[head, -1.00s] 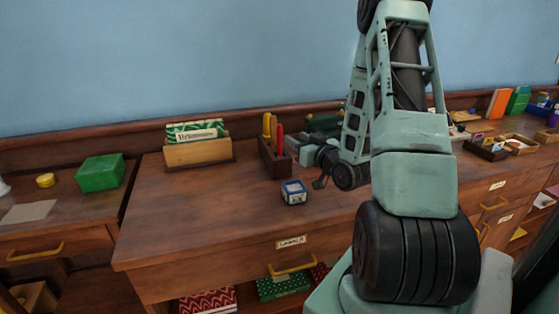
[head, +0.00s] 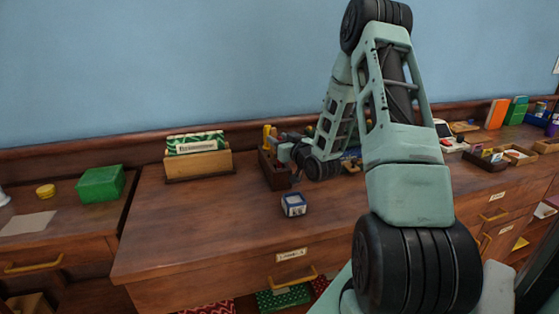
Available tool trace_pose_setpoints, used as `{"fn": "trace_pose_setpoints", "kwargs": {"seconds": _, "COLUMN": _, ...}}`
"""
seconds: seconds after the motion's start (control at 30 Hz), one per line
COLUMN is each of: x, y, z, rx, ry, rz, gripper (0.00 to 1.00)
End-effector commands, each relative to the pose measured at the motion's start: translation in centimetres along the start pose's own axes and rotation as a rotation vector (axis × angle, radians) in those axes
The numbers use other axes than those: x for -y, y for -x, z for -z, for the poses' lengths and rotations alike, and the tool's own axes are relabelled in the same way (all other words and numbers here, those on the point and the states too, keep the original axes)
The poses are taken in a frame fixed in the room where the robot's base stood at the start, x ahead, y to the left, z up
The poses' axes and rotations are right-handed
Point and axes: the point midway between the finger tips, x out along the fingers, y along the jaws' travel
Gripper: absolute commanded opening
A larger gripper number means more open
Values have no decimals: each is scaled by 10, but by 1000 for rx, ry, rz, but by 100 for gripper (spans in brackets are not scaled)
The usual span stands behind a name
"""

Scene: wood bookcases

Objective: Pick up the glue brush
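A small dark wooden holder (head: 274,173) stands on the bookcase top, left of my arm. A yellow handle (head: 267,135) sticks up from it. I cannot tell which upright tool, if any, is the glue brush. My gripper (head: 285,152) is at the right side of the holder, low and in front of its upper part. The fingers are small and dark here, so I cannot tell whether they are open or hold anything. The gripper and wrist hide the right part of the holder and whatever stands there.
A blue and white small box (head: 293,205) sits in front of the holder. A wooden card box (head: 198,164) stands to the left, and a green box (head: 101,184) on the far-left cabinet. Small trays (head: 519,155) lie at the right. The front left of the top is clear.

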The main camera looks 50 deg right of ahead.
Motion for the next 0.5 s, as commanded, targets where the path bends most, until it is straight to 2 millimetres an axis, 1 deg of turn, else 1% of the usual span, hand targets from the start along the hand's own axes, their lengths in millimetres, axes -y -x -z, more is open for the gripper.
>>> {"fn": "trace_pose_setpoints", "kwargs": {"seconds": 0.2, "x": 0, "y": -1, "z": 0, "rx": 0, "ry": 0, "rz": 0, "gripper": 38}}
{"fn": "trace_pose_setpoints", "kwargs": {"seconds": 0.27, "x": 0, "y": -1, "z": 0, "rx": 0, "ry": 0, "rz": 0, "gripper": 22}}
{"fn": "trace_pose_setpoints", "kwargs": {"seconds": 0.3, "x": 0, "y": -1, "z": 0, "rx": 0, "ry": 0, "rz": 0, "gripper": 11}}
{"fn": "trace_pose_setpoints", "kwargs": {"seconds": 0.33, "x": 0, "y": -1, "z": 0, "rx": 0, "ry": 0, "rz": 0, "gripper": 2}}
{"fn": "trace_pose_setpoints", "kwargs": {"seconds": 0.37, "x": 0, "y": -1, "z": 0, "rx": 0, "ry": 0, "rz": 0, "gripper": 0}}
{"fn": "trace_pose_setpoints", "kwargs": {"seconds": 0.5, "x": 0, "y": -1, "z": 0, "rx": -1, "ry": 1, "rz": 0, "gripper": 0}}
